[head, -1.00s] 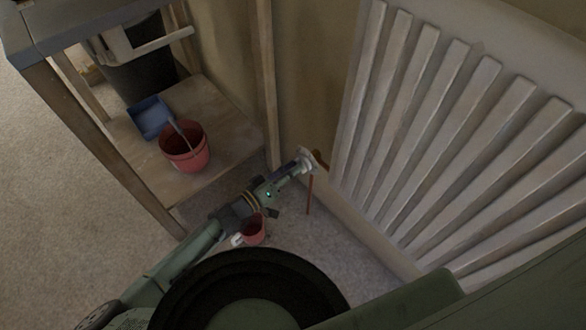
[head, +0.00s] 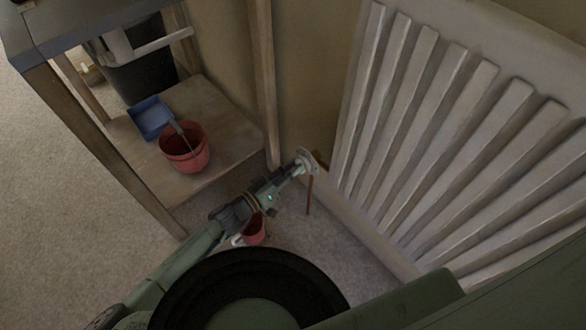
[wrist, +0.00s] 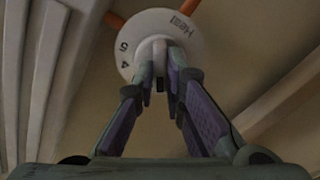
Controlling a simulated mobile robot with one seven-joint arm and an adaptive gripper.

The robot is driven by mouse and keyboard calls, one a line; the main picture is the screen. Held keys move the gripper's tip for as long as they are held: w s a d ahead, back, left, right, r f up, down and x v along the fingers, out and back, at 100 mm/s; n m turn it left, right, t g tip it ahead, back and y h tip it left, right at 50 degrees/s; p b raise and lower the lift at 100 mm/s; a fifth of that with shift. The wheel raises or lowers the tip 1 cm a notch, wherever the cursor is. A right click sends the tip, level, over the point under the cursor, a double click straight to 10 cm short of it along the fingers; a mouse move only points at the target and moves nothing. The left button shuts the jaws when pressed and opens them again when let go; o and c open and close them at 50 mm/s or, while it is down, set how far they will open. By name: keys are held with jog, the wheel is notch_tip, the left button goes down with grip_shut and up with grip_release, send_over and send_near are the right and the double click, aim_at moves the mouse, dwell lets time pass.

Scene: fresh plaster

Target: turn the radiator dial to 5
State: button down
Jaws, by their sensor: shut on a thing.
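The radiator dial (wrist: 178,25) is a round white disc with a raised grip in its middle. In the wrist view, "5" and "4" show on its left side, and the word "Heat" is upside down at its upper right. In the head view, the dial (head: 309,161) is at the radiator's lower left corner. My gripper (wrist: 160,72) is shut on the dial's raised grip, with a finger on each side; it also shows in the head view (head: 298,170). The fingers hide the lower part of the dial. I cannot make out an index mark.
The white ribbed radiator (head: 440,130) fills the right side. A copper pipe (head: 309,195) runs down below the dial. A wooden shelf unit (head: 205,97) on the left holds a red bucket (head: 184,155) and a blue dustpan (head: 151,117). Another red pot (head: 254,230) is near my arm.

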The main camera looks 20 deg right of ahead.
jog(key=m, duration=0.7)
jog(key=m+b, duration=0.1)
jog(key=m, duration=1.3)
jog(key=shift+s+f+b, duration=0.1)
jog(key=shift+s+b, duration=0.15)
jog(key=shift+b, duration=0.15)
jog(key=shift+m, duration=0.4)
jog(key=c, duration=1.7)
grip_release()
jog(key=shift+o, duration=0.2)
jog(key=shift+a, duration=0.1)
jog(key=v, duration=1.1)
jog(key=shift+s+a, duration=0.15)
jog(key=shift+a, duration=0.2)
